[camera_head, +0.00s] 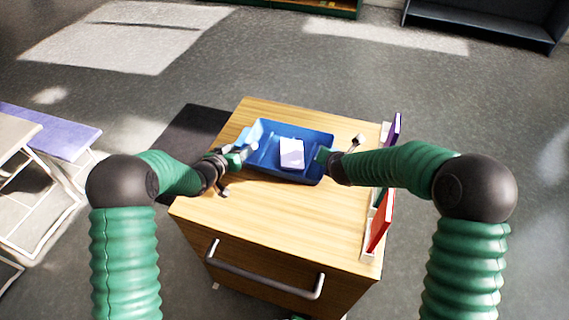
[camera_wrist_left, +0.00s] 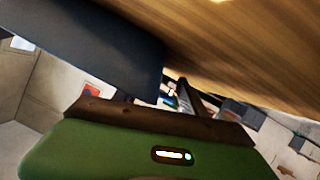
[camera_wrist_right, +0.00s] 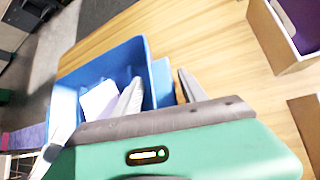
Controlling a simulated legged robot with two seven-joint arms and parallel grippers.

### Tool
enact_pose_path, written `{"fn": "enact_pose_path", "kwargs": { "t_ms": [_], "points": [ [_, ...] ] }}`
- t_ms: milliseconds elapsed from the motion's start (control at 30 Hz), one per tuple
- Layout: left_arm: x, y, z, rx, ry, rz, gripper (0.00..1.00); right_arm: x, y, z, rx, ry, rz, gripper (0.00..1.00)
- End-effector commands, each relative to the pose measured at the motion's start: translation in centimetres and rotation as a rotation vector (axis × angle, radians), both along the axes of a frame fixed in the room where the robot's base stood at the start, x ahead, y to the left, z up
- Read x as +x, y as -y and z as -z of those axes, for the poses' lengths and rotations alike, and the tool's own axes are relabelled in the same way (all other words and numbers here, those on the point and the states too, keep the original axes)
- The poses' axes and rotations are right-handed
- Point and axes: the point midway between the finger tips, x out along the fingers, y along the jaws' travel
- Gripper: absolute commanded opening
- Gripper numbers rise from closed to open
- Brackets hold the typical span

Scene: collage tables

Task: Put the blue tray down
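The blue tray (camera_head: 300,173) appears to rest on the wooden top of a cart, near its back. A white box (camera_head: 291,153) lies inside it. The tray also shows in the right wrist view (camera_wrist_right: 125,63), with a light blue handle on its near wall. My left gripper (camera_head: 237,171) is at the tray's left side, fingers spread. My right gripper (camera_head: 341,148) is at the right side, fingers apart. In the right wrist view its fingers (camera_wrist_right: 160,92) stand either side of the tray's wall. Contact at the left side is hard to see.
The wooden cart top (camera_head: 285,222) is clear in front of the tray. Binders, one purple (camera_head: 394,128) and one red (camera_head: 380,222), stand in white holders along its right edge. A drawer handle (camera_head: 262,277) is on the front. A bench (camera_head: 52,137) stands at the left.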

Motion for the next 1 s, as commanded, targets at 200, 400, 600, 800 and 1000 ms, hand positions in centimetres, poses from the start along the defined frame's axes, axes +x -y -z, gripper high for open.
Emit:
{"fn": "enact_pose_path", "kwargs": {
  "t_ms": [200,400,600,800,1000],
  "points": [
    [0.0,-0.4,-0.1,0.001,0.001,-0.005,0.49,0.0,0.2,0.1,-0.002,-0.001,0.004,0.49],
    [-2.8,-1.7,-1.4,0.001,0.001,-0.009,0.49,0.0,0.3,0.0,-0.003,0.0,0.005,0.49],
    [-7.2,-3.7,-3.3,0.003,0.001,-0.007,0.49,0.0,0.3,0.1,-0.004,-0.001,0.005,0.49],
    [-9.7,-4.7,-4.2,0.002,0.0,-0.004,0.49,0.0,0.4,0.1,-0.004,-0.001,0.005,0.49],
    [-10.0,-4.8,-4.3,0.001,-0.002,-0.003,0.49,-1.5,0.3,-1.5,-0.005,0.001,0.005,0.49]
  ]
}}
